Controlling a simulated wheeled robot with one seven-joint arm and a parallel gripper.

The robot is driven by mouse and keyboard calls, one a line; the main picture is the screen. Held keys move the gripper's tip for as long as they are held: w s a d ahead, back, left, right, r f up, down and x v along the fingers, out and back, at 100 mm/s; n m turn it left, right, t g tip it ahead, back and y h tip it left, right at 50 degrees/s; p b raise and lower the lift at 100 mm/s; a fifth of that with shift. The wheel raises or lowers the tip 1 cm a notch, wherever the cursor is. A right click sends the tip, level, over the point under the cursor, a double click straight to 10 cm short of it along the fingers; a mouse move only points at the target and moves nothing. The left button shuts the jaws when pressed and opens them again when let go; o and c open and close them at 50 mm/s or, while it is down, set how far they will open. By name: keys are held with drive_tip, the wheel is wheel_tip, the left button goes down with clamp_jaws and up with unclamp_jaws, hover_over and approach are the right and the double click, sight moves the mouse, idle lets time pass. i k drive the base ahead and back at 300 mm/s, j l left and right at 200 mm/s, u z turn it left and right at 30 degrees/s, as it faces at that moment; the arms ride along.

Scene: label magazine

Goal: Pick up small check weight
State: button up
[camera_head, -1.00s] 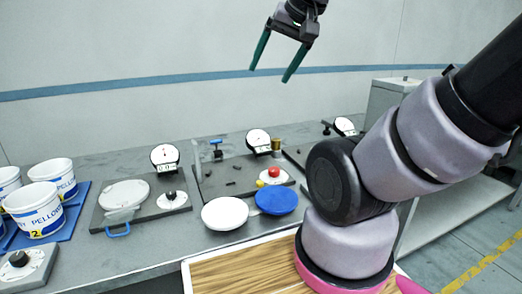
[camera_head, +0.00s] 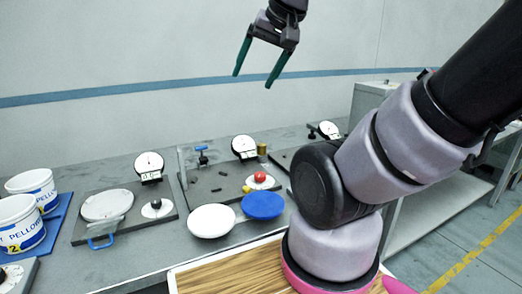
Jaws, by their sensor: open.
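No thing in view can be read for certain as the small check weight. A brass-coloured cylinder (camera_head: 262,150) stands upright behind the middle station, beside its dial. A smaller yellow piece (camera_head: 246,189) sits low on the same station, left of a red knob (camera_head: 260,176). My gripper (camera_head: 254,80) is high in front of the back wall, with its two green fingers pointing down and apart. It is open and empty, well above the bench and touching nothing.
A white round lid (camera_head: 212,221) and a blue round lid (camera_head: 263,205) lie at the bench's front. A left scale (camera_head: 106,205) has a dial (camera_head: 149,165). White tubs (camera_head: 20,225) stand on a blue mat at far left. My arm hides part of the right station.

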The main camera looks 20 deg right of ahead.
sight(261, 148)
drive_tip(key=i+l, duration=0.1)
drive_tip(key=l, duration=0.8)
drive_tip(key=i+l, duration=0.15)
drive_tip(key=l, duration=0.25)
drive_tip(key=u, duration=0.05)
